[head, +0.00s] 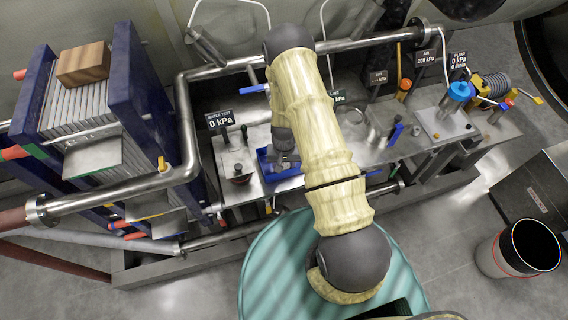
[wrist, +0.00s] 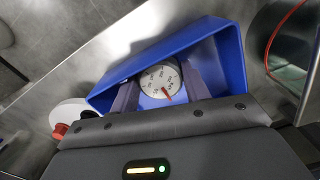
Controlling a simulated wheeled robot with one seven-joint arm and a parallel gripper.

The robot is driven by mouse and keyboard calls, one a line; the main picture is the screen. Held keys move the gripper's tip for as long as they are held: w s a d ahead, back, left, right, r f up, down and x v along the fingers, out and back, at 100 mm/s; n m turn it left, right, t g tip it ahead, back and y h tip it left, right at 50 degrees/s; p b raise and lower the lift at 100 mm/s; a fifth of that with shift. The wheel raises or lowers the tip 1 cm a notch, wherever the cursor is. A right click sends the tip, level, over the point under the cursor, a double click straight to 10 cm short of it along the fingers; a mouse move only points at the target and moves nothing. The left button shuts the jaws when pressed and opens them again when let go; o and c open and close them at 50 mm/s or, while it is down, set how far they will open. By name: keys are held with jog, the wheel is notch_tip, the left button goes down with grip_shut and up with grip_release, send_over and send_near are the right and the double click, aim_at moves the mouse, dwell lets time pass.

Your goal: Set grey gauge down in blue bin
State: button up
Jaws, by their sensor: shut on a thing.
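The grey gauge (wrist: 158,78) has a pale round dial with a red needle and shows between my fingers in the wrist view. My gripper (wrist: 160,88) is shut on it. The fingers and gauge are within the outline of the blue bin (wrist: 229,55); whether the gauge touches the bin floor I cannot tell. In the head view the blue bin (head: 264,171) sits on the metal bench, with my gripper (head: 285,156) above and into it. My arm and wrist hide the gauge there and part of the bin.
A dark knob on a metal block (head: 238,172) stands left of the bin, below a "0 kPa" sign (head: 220,121). A pipe (head: 185,110) runs left and behind. A blue-handled tool (head: 395,133) and valve fittings (head: 460,92) lie to the right.

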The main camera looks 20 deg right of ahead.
jog(key=shift+f, duration=0.2)
jog(key=o, duration=1.4)
jog(key=shift+o, duration=0.2)
jog(key=shift+r, duration=0.3)
notch_tip(320, 180, up, 12)
jog(key=b, duration=0.3)
jog(key=shift+w+b, duration=0.15)
jog(key=shift+b, duration=0.2)
jog(key=shift+f, duration=0.1)
